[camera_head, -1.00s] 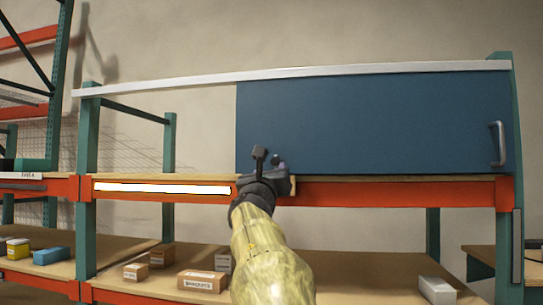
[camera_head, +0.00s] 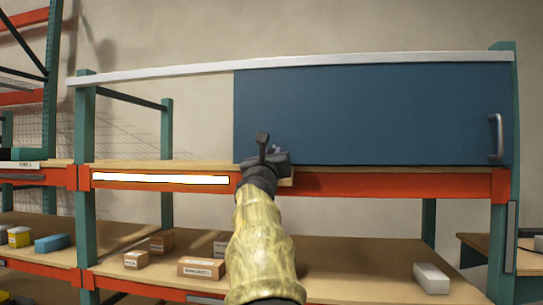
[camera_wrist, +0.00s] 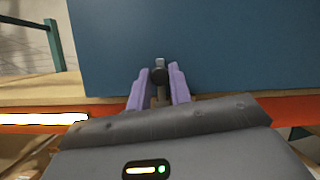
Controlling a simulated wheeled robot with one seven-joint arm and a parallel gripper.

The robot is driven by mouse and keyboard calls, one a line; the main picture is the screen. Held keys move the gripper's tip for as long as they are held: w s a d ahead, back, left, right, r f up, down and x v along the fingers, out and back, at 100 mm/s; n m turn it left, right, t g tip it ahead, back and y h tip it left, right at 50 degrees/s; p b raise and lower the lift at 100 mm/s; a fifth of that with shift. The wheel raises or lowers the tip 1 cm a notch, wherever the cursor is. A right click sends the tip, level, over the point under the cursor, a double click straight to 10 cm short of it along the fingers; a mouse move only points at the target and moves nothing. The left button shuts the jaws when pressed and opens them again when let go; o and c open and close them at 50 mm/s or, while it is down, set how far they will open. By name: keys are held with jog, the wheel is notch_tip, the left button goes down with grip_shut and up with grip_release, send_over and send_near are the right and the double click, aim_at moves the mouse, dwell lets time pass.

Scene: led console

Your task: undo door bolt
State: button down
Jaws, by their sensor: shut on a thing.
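A blue door panel (camera_head: 375,115) covers the right part of the upper shelf bay. It has a grey pull handle (camera_head: 495,137) near its right edge. My gripper (camera_head: 266,150) is at the door's lower left corner. In the wrist view, the purple fingers of my gripper (camera_wrist: 160,88) stand on both sides of a small dark bolt knob (camera_wrist: 159,66) on the door's lower front. The fingers are shut on it. The rest of the bolt is hidden by the fingers and my wrist.
A white rail (camera_head: 170,75) runs along the top of the bay. A lit strip (camera_head: 160,179) sits on the orange beam (camera_head: 400,184) below. Several boxes, such as a cardboard one (camera_head: 201,268), stand on the lower shelf. The upper shelf left of the door is clear.

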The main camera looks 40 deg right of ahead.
jog(key=shift+r+p, duration=1.15)
jog(key=shift+r, duration=0.35)
jog(key=shift+s+a+r, duration=0.1)
jog(key=shift+a+r, duration=0.05)
jog(key=c, duration=1.3)
grip_release()
jog(key=shift+f, duration=0.2)
jog(key=shift+s+a+f+b, duration=0.1)
jog(key=shift+f+b, duration=0.05)
jog(key=shift+b, duration=0.2)
jog(key=b+v, duration=0.8)
jog(key=v, duration=0.8)
jog(key=shift+s+a+f, duration=0.1)
jog(key=shift+s+a, duration=0.1)
jog(key=shift+s, duration=0.15)
